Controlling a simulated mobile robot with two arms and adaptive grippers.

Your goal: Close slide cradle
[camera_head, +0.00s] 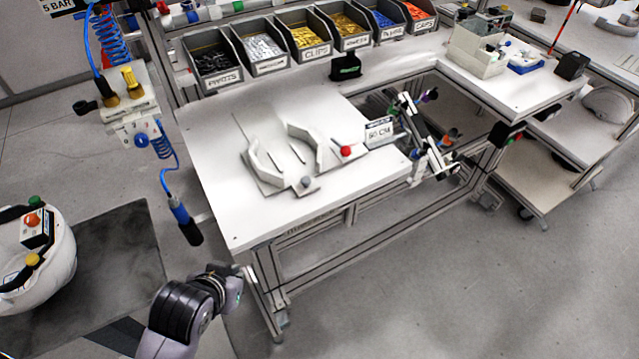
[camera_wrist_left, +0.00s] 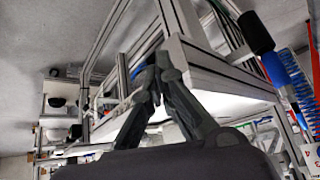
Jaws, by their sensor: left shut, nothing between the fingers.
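The slide cradle (camera_head: 268,182) lies on the white workbench in the head view. It has two pale curved jaws, a left one (camera_head: 262,163) and a right one (camera_head: 305,146), with a clear gap and dark slots between them. A red knob (camera_head: 346,151) sits at its right end and a grey knob (camera_head: 306,181) at its front. My left gripper (camera_head: 238,272) is below the bench's front left corner, well away from the cradle. In the left wrist view its fingers (camera_wrist_left: 157,88) are together and empty, with the bench edge beyond. My right gripper is not in view.
The white workbench (camera_head: 215,165) has free top around the cradle. Labelled parts bins (camera_head: 270,62) line its back edge. A sign (camera_head: 379,132) stands right of the cradle. A blue-hosed air tool (camera_head: 186,222) hangs near the bench's left edge, close to my left arm.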

